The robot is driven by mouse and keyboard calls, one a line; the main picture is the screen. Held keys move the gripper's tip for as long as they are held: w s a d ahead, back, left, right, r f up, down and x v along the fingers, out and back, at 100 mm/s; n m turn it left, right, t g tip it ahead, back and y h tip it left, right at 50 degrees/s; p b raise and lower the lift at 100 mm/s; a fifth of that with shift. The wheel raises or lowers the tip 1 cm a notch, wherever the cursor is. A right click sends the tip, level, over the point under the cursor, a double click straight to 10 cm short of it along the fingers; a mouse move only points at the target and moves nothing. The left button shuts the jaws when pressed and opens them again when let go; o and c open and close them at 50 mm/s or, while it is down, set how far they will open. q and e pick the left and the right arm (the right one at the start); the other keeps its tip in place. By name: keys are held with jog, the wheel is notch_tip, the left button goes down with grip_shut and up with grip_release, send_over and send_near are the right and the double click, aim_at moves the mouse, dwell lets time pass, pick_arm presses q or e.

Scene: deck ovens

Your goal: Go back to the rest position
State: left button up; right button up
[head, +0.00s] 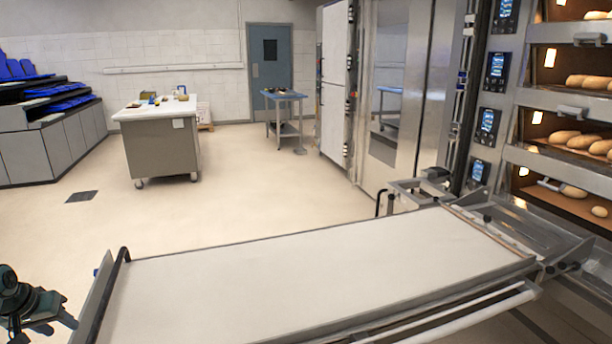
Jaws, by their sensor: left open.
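My left gripper (40,312) shows at the lower left edge of the head view. It is open and empty, with bare floor around it, just left of the loader's end. The long loader (300,275) with a pale, bare belt lies across the foreground and reaches toward the ovens at the right. A black handle bar (115,275) stands at its left end, apart from my gripper. My right gripper is not in view.
Deck ovens (560,95) with loaves on several lit decks stand at the right. A worktable (158,150) and a small blue-topped table (285,105) stand farther back. Blue trays (40,85) sit on a rack at the left. The middle floor is clear.

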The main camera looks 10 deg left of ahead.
pick_arm(q)
jog(key=s+d+f+m+g, duration=0.1)
jog(key=s+d+f+m, duration=0.2)
jog(key=d, duration=0.6)
jog(key=s+d+f+m+g, duration=0.1)
jog(key=s+d+f, duration=0.1)
jog(key=d+f, duration=0.5)
jog(key=s+d+f+m, duration=0.2)
jog(key=s+d+m, duration=0.1)
jog(key=d, duration=0.7)
jog(key=s+d+r+m+h, duration=0.1)
jog(key=s+d+r, duration=0.35)
jog(key=d, duration=0.45)
jog(key=s+d+r, duration=0.3)
jog(key=s+d, duration=0.2)
jog(key=d, duration=0.4)
jog(key=w+d+f+m+t+h+p, duration=0.1)
jog(key=w+d+f+t+h, duration=0.2)
jog(key=w+d+t, duration=0.3)
jog(key=shift+d+f+t+p, duration=0.4)
jog(key=shift+f+t, duration=0.35)
jog(key=shift+t, duration=0.25)
jog(key=shift+c, duration=0.7)
